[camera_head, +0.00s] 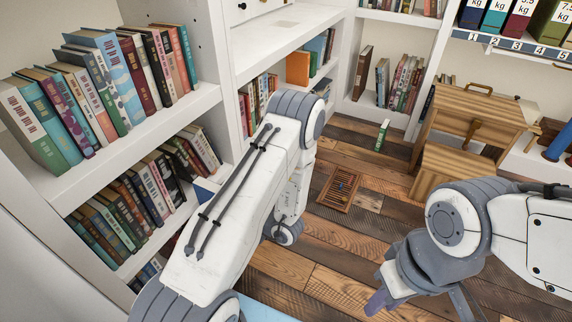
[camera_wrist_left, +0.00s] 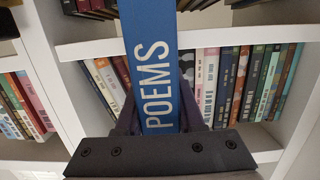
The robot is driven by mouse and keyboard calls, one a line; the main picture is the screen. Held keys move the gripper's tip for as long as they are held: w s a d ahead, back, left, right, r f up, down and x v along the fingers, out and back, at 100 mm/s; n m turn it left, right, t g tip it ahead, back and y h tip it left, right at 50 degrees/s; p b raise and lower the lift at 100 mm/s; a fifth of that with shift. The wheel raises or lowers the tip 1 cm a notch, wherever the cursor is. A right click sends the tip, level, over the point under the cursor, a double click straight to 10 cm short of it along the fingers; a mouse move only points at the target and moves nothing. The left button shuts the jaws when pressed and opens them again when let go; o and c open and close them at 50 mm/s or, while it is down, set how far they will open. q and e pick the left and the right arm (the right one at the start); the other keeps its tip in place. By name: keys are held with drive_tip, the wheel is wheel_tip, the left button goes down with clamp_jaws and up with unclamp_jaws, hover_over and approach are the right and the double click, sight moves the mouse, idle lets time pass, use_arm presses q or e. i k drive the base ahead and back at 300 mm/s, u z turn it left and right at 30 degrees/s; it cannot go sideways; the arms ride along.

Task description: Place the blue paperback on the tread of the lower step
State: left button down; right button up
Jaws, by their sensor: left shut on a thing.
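The blue paperback (camera_wrist_left: 150,60), with "POEMS" in white on its spine, is upright between the fingers of my left gripper (camera_wrist_left: 158,112) in the left wrist view. The gripper is shut on it. In the head view my left arm hides that gripper, and I cannot make out the book for sure. The wooden step unit (camera_head: 478,122) stands at the right of the head view. Its lower step (camera_head: 450,168) faces the room and is partly covered by my right arm. My right gripper (camera_head: 420,299) is open and empty at the lower right, its fingers apart.
White shelves full of books (camera_head: 140,130) line the left and back.

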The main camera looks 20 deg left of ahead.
sight(452, 168)
drive_tip(key=k, duration=0.6)
drive_tip(key=z, duration=0.55)
drive_tip(key=i, duration=0.95)
drive_tip(key=z, duration=1.55)
drive_tip(key=i, duration=0.8)
drive_tip(key=z, duration=0.65)
drive_tip(key=i, duration=0.85)
drive_tip(key=u, duration=0.8)
drive_tip(key=i, duration=0.75)
drive_tip(key=u, duration=1.55)
drive_tip(key=i, duration=0.95)
drive_tip(key=u, duration=0.4)
